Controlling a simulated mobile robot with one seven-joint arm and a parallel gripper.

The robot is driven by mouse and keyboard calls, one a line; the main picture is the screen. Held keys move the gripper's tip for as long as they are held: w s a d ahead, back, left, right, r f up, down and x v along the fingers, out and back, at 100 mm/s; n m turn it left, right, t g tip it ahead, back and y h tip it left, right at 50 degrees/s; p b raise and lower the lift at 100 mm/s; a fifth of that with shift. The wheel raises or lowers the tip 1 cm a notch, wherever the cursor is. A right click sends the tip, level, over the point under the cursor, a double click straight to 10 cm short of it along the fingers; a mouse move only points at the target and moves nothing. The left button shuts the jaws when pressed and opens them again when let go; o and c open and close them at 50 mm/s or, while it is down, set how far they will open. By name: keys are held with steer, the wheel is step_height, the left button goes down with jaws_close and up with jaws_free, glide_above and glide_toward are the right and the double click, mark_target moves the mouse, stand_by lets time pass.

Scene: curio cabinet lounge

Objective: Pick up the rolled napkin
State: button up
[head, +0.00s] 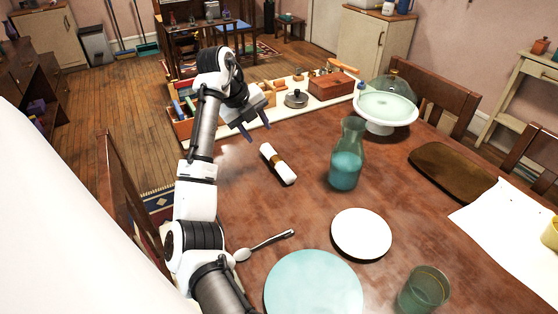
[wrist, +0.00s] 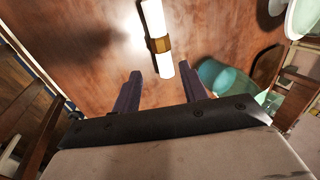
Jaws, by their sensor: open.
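The rolled napkin (head: 278,163) is white with a brown-gold band around its middle and lies on the wooden table. My gripper (head: 256,134) is open and empty, above the table, just behind and to the left of the napkin's far end in the head view. The fingers appear apart from the napkin.
A teal glass carafe (head: 346,155) stands right of the napkin. A white plate (head: 361,233), a pale teal plate (head: 313,285) and a spoon (head: 265,244) lie nearer. A glass-domed cake stand (head: 385,109) and a tray with a wooden box (head: 331,85) stand behind. Bare table surrounds the napkin.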

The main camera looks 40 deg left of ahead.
steer(key=p, duration=0.1)
glide_toward(274, 158)
steer(key=x, duration=0.4)
steer(key=shift+w+f, duration=0.1)
steer(key=shift+f, duration=0.2)
steer(key=shift+p+x, duration=0.9)
steer(key=shift+x, duration=1.8)
steer(key=c, duration=0.6)
steer(key=shift+c, duration=0.2)
steer(key=shift+r, duration=0.1)
